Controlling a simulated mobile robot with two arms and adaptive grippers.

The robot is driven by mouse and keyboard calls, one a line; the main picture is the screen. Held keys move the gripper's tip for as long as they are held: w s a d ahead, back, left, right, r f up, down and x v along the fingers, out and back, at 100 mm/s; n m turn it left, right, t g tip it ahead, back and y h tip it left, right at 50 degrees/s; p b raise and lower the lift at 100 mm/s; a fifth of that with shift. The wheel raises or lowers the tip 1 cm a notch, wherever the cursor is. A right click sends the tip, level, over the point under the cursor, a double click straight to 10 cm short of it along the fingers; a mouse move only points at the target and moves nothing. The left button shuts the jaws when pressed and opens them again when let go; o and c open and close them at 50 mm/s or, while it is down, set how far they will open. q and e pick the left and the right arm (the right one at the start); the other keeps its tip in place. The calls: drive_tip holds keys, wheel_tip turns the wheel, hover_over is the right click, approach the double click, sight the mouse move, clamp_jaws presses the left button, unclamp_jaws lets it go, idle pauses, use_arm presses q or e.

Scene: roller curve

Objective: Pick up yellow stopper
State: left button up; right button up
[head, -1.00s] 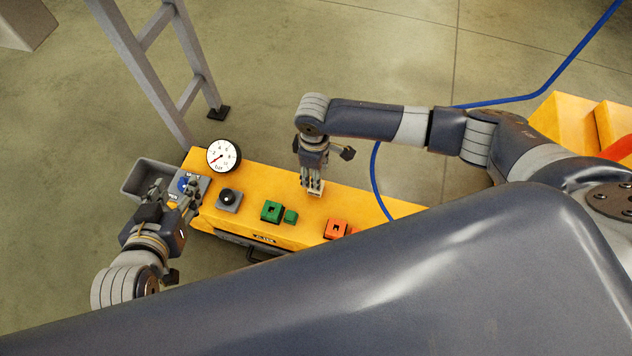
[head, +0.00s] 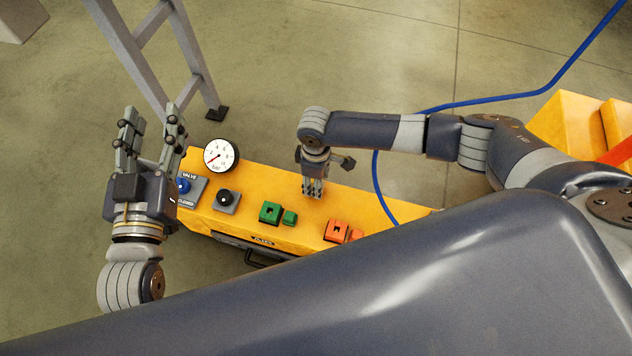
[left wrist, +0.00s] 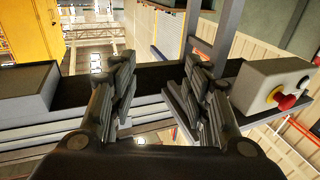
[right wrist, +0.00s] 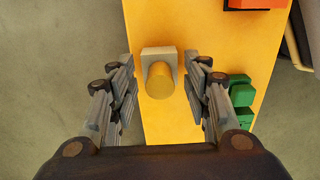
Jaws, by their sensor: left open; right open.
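The yellow stopper (right wrist: 160,80) shows in the right wrist view as a short yellow cylinder in a pale square socket (right wrist: 158,51) on the yellow bench (right wrist: 190,20). My right gripper (right wrist: 162,90) is open, with its fingers to the left and right of the stopper and a gap on each side. In the head view my right gripper (head: 312,192) points down over the bench and hides the stopper. My left gripper (head: 147,125) is open and empty, left of the bench, with its fingers pointing away from me. It also shows in the left wrist view (left wrist: 160,85).
Green blocks (head: 270,212) and orange blocks (head: 336,230) stand on the bench to the right. A black knob (head: 224,196), a blue valve knob (head: 183,186) and a round gauge (head: 221,156) are toward its left end. A blue hose (head: 376,185) runs behind.

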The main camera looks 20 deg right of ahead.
clamp_jaws()
drive_tip(key=shift+r, duration=0.1)
idle(0.3)
